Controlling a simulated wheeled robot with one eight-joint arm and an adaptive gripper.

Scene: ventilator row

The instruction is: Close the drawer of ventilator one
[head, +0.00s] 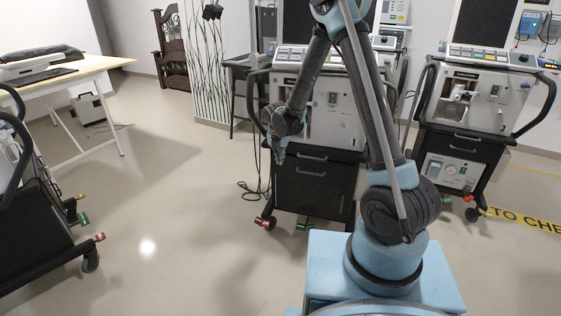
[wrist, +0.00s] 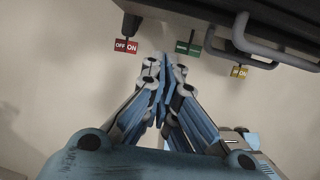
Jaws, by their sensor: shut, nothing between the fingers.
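Ventilator one (head: 345,112) stands at the centre of the head view, a pale unit marked 1 on a black cart. Its drawer (head: 331,156) is the black front with a grey handle below the pale unit; my arm partly covers the cart. How far the drawer stands out is hard to tell. The wrist view shows the cart's dark underside and handles (wrist: 270,52) at upper right. My gripper (head: 279,157) is at the cart's left front, near drawer height. Its fingers are shut and empty in the wrist view (wrist: 165,62), apart from the handles.
Red (wrist: 127,46), green (wrist: 188,48) and yellow (wrist: 239,72) caster tags show below the cart. Another ventilator (head: 470,100) stands at right, a black cart (head: 40,235) at left, and a table (head: 75,72) at back left. Floor between the left cart and ventilator one is clear.

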